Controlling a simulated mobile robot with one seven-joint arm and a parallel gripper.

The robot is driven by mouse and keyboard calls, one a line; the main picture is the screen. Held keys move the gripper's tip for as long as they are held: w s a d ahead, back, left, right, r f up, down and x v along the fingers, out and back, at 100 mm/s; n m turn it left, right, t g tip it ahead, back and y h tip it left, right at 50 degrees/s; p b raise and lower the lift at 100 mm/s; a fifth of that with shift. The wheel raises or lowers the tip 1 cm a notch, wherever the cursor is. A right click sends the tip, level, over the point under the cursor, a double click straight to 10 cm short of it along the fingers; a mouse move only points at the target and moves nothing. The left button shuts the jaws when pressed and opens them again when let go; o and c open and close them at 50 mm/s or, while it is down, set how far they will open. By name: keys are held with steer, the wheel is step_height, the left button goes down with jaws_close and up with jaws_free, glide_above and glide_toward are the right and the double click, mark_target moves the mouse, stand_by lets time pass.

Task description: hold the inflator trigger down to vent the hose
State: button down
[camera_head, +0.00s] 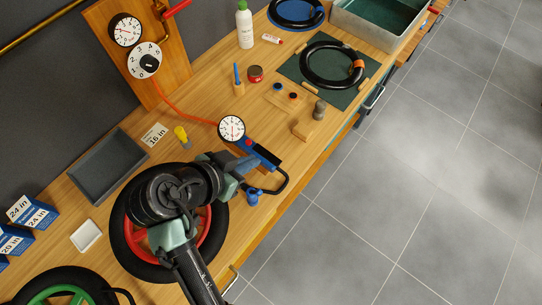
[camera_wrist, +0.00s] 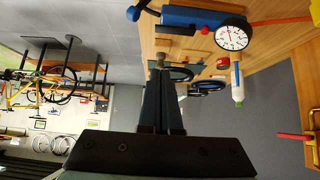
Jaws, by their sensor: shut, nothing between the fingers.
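The inflator has a round white dial gauge (camera_head: 232,128) and a blue body (camera_head: 262,153). It lies on the bench toward the front edge. Its black hose (camera_head: 286,183) curls back to a blue end piece (camera_head: 253,197). In the wrist view the inflator's blue body (camera_wrist: 195,17) and its gauge (camera_wrist: 233,34) are at the top. My gripper (camera_head: 245,167) is beside the inflator, its fingertips near the body. In the wrist view my gripper (camera_wrist: 160,66) is closed and empty, with the tips below a dark bar along the inflator. I cannot tell whether they touch it.
An orange hose (camera_head: 180,108) runs from the inflator to a wooden panel (camera_head: 160,45) with a gauge and dial. A wheel with a red rim (camera_head: 128,235) lies under my arm. A yellow-topped item (camera_head: 182,135) and a grey tray (camera_head: 106,167) stand left.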

steer(key=p, duration=0.3)
glide_above(275, 162)
steer(key=f, duration=0.4)
steer(key=s+f, duration=0.1)
steer(key=f, duration=0.2)
steer(key=shift+a, duration=0.4)
step_height(275, 162, down, 2)
steer(key=shift+f, duration=0.2)
steer(key=shift+a+f, duration=0.1)
steer(key=shift+f, duration=0.7)
steer(key=shift+s+d+f+t+y+b, duration=0.1)
steer(key=shift+f+t+y+b, duration=0.05)
steer(key=shift+f+b, duration=0.35)
steer(key=shift+s+d+f+t+y+b, duration=0.1)
steer(key=shift+f+t+y+b, duration=0.05)
steer(key=shift+f+b, duration=0.35)
steer(key=shift+r+p, duration=0.3)
stand_by(3.8)
